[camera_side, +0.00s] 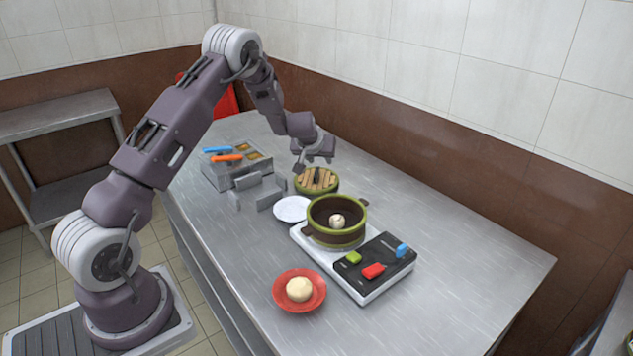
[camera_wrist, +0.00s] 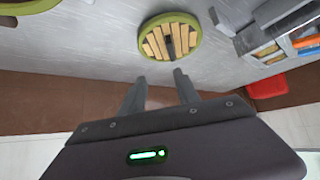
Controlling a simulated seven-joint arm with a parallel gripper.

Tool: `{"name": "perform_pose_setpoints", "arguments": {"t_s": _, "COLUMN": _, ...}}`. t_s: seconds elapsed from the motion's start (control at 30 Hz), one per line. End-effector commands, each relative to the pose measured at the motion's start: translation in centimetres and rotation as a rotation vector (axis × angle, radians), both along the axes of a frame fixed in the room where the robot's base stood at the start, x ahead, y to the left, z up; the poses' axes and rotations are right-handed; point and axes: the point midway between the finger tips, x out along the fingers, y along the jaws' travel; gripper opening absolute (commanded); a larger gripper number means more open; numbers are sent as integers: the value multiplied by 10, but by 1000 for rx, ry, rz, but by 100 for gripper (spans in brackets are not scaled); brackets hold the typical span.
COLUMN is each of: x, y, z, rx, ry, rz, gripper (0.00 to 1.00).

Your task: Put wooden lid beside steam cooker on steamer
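The wooden lid (camera_side: 316,178) is round with light slats, a green rim and a dark handle. It lies on the steel table behind the steamer, and it also shows in the wrist view (camera_wrist: 169,38). The steamer (camera_side: 337,222) is a dark brown pot with a green rim and side handles, standing uncovered on the cooker (camera_side: 320,258), with a pale bun (camera_side: 337,221) inside. My gripper (camera_side: 313,167) is above the lid in the side view. In the wrist view its two fingers (camera_wrist: 159,76) are apart with nothing between them, and the lid lies beyond their tips.
A white plate (camera_side: 291,209) lies beside the cooker. A red plate (camera_side: 299,291) holds another bun (camera_side: 299,289) at the front. A metal tray unit (camera_side: 237,168) with blue and orange handled tools stands at the back left. The table's right side (camera_side: 470,260) is clear.

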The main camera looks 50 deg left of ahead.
Motion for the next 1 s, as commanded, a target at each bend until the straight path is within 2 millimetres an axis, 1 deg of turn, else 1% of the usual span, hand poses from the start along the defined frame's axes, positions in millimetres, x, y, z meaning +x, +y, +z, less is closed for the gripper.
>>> {"name": "perform_pose_setpoints", "arguments": {"t_s": 0.03, "x": -2, "y": 15, "z": -23, "rx": 18, "ry": 8, "rz": 27, "gripper": 38}}
{"name": "perform_pose_setpoints", "arguments": {"t_s": 0.1, "x": -3, "y": 29, "z": -39, "rx": 40, "ry": 8, "rz": 52, "gripper": 38}}
{"name": "perform_pose_setpoints", "arguments": {"t_s": 0.17, "x": -3, "y": 35, "z": -47, "rx": 48, "ry": 8, "rz": 62, "gripper": 38}}
{"name": "perform_pose_setpoints", "arguments": {"t_s": 0.33, "x": 10, "y": 46, "z": -63, "rx": 51, "ry": 8, "rz": 63, "gripper": 38}}
{"name": "perform_pose_setpoints", "arguments": {"t_s": 0.5, "x": 31, "y": 59, "z": -84, "rx": 49, "ry": 10, "rz": 62, "gripper": 38}}
{"name": "perform_pose_setpoints", "arguments": {"t_s": 0.6, "x": 37, "y": 65, "z": -92, "rx": 48, "ry": 9, "rz": 62, "gripper": 38}}
{"name": "perform_pose_setpoints", "arguments": {"t_s": 0.83, "x": 39, "y": 66, "z": -93, "rx": 48, "ry": 9, "rz": 60, "gripper": 38}}
{"name": "perform_pose_setpoints", "arguments": {"t_s": 0.97, "x": 38, "y": 66, "z": -93, "rx": 48, "ry": 9, "rz": 60, "gripper": 13}}
{"name": "perform_pose_setpoints", "arguments": {"t_s": 1.0, "x": 38, "y": 65, "z": -93, "rx": 48, "ry": 9, "rz": 60, "gripper": 5}}
